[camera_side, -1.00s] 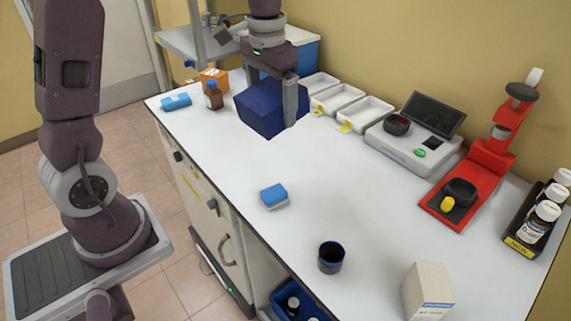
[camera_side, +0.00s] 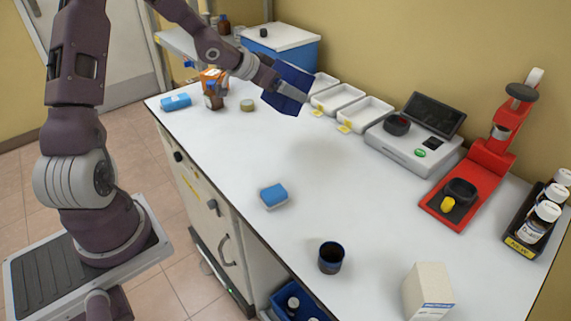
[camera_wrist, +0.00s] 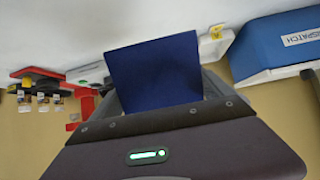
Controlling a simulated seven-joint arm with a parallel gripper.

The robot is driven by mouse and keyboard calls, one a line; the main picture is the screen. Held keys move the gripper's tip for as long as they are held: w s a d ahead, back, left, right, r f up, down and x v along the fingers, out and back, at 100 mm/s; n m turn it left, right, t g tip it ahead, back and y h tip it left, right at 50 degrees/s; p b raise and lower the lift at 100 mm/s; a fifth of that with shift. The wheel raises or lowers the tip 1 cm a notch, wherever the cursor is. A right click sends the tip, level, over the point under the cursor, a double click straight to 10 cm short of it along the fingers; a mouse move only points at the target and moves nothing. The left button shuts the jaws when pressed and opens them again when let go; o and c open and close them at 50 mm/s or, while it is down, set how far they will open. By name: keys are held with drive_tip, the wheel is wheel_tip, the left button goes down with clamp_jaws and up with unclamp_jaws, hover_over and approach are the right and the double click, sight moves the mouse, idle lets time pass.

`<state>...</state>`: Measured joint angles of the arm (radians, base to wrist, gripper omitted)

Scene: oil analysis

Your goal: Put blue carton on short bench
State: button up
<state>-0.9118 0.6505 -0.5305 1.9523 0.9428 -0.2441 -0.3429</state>
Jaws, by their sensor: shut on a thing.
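The dark blue carton (camera_side: 290,77) is off the table, tilted, in front of the wall by the white trays. My gripper (camera_side: 281,92) is shut on it, with a grey finger along its side. In the wrist view the carton (camera_wrist: 155,72) stands out between the fingers of my gripper (camera_wrist: 158,95), which is partly hidden behind it. A grey bench surface (camera_side: 176,42) shows at the back left past the white table's end, partly hidden by my arm; I cannot tell if it is the short bench.
A blue box with a white lid (camera_side: 283,37) stands at the back. White trays (camera_side: 338,98), a grey instrument (camera_side: 407,143) and a red stand (camera_side: 475,185) line the wall. A blue sponge (camera_side: 273,195) and dark cup (camera_side: 331,257) stand on the table (camera_side: 230,150). The table's middle has free room.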

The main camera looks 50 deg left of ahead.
sight(295, 85)
drive_tip(key=shift+w+d+r+t, duration=0.1)
drive_tip(key=shift+d+t, duration=0.2)
drive_tip(key=shift+d, duration=0.1)
drive_tip(key=d, duration=0.1)
drive_tip(key=d+r+m+t+h, duration=0.1)
drive_tip(key=d+r+t+h, duration=0.1)
drive_tip(key=shift+s+d+m, duration=0.1)
drive_tip(key=shift+s+m, duration=0.15)
drive_tip(key=shift+m, duration=0.15)
drive_tip(key=s+d+r+m+t+h, duration=0.2)
drive_tip(key=s+d+r+h, duration=0.1)
drive_tip(key=d+r, duration=0.15)
drive_tip(key=shift+h, duration=0.3)
wheel_tip(295, 85, down, 15)
drive_tip(key=shift+a+r, duration=0.1)
drive_tip(key=shift+f, duration=0.2)
drive_tip(key=shift+f, duration=0.45)
drive_tip(key=o, duration=1.6)
drive_tip(key=shift+s, duration=0.1)
